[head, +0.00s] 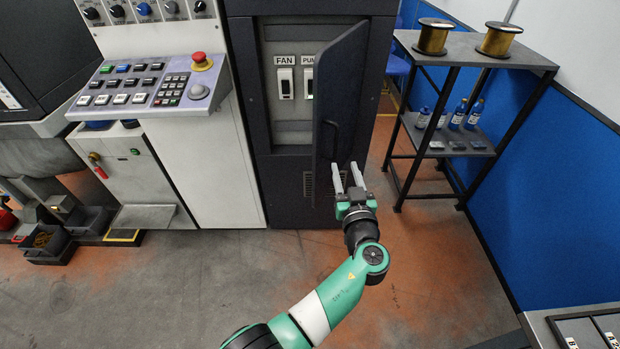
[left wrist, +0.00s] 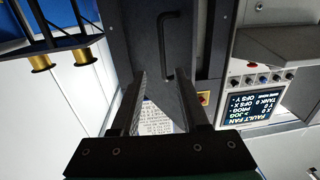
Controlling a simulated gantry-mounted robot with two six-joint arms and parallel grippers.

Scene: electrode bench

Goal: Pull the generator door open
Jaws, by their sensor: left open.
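The generator door (head: 341,95) is a dark grey panel standing swung open from the cabinet, its opening facing left and showing the FAN and PUMP switches. Its black bar handle (head: 331,141) is on the door's lower part; it also shows in the left wrist view (left wrist: 164,45). My left gripper (head: 346,164) is open, with pale fingers just below the handle, close to the door's lower edge. In the left wrist view, the handle's end appears between the fingertips (left wrist: 162,78), with nothing gripped. Whether a finger touches the door I cannot tell. My right gripper is not in view.
A control console (head: 150,85) with a red stop button stands left of the cabinet (head: 252,120). A black shelf rack (head: 474,47) with gold spools and blue bottles stands at the right, near the door. The floor in front is mostly clear.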

